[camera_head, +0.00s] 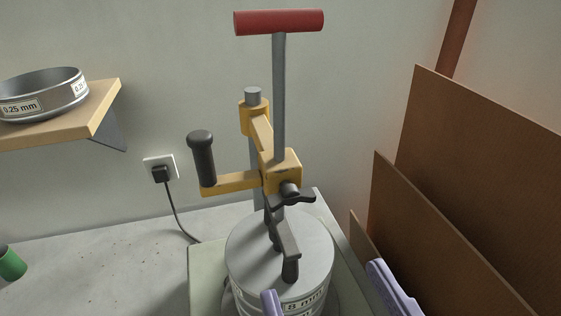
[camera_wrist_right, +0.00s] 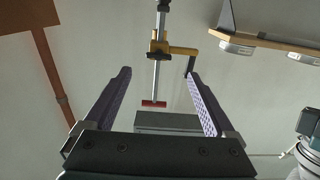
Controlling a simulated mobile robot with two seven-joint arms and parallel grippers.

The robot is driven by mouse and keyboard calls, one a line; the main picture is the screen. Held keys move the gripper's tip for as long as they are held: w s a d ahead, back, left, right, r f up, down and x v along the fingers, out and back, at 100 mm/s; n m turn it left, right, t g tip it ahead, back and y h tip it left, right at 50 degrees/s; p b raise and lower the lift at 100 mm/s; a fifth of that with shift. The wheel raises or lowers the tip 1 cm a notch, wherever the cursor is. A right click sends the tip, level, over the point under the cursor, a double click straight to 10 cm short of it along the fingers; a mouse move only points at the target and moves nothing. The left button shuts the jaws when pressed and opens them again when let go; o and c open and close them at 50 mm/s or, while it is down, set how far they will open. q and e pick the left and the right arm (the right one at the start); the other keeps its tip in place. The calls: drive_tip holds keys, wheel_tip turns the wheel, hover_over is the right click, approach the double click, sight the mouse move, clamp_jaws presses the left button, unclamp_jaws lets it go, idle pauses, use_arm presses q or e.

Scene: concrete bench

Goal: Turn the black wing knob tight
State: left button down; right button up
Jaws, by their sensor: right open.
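The black wing knob (camera_head: 291,190) sits on the front right of the yellow clamp block (camera_head: 284,172), its wings spread roughly sideways. My left gripper is not in view.
A grey post with a red crossbar (camera_head: 279,22) rises through the clamp. A black-gripped side handle (camera_head: 202,160) sticks out left. A round sieve stack (camera_head: 290,250) stands beneath. Brown boards (camera_head: 460,170) lean at the right. A shelf (camera_head: 105,105) holds a sieve (camera_head: 60,90).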

sight(295, 205)
drive_tip(key=p+x, duration=0.1)
drive_tip(key=x, duration=0.8)
drive_tip(key=shift+w+r, duration=0.1)
drive_tip(key=shift+w, duration=0.2)
